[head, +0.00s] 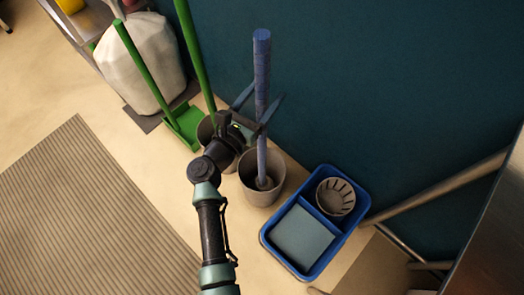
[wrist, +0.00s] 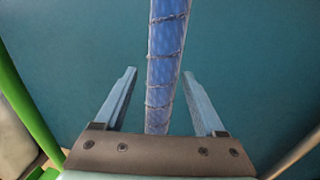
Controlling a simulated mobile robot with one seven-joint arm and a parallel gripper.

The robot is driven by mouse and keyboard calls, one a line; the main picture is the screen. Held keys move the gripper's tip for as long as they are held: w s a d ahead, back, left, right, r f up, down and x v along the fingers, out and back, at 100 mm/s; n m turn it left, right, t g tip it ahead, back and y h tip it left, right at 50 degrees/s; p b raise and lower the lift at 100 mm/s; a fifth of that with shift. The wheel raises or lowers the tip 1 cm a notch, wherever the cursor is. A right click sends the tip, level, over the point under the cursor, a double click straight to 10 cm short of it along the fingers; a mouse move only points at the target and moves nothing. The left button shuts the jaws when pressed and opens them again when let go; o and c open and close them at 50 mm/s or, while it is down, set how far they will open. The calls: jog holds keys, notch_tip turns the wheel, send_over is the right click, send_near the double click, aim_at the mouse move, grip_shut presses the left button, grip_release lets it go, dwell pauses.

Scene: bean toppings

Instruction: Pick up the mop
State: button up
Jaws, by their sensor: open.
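The mop (head: 262,75) has a blue, banded handle and stands nearly upright with its lower end in a grey-brown bucket (head: 252,184). My gripper (head: 263,98) is open at the mop handle, partway up it. In the wrist view the blue handle (wrist: 162,85) runs up between the two spread fingers of my gripper (wrist: 158,85). Gaps show on both sides of the handle, so the fingers do not appear to touch it. The mop's head is mostly hidden inside the bucket.
A green broom and dustpan (head: 186,125) stand left of the bucket, near a white bag (head: 140,62). A blue tray (head: 268,240) with a basket (head: 335,197) sits to the right. A teal wall (head: 400,80) is close behind. A striped mat (head: 80,215) lies at left.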

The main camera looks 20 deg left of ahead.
jog(key=shift+w+d, duration=0.15)
jog(key=shift+w, duration=0.8)
jog(key=shift+c, duration=0.2)
jog(key=shift+r, duration=0.1)
grip_shut()
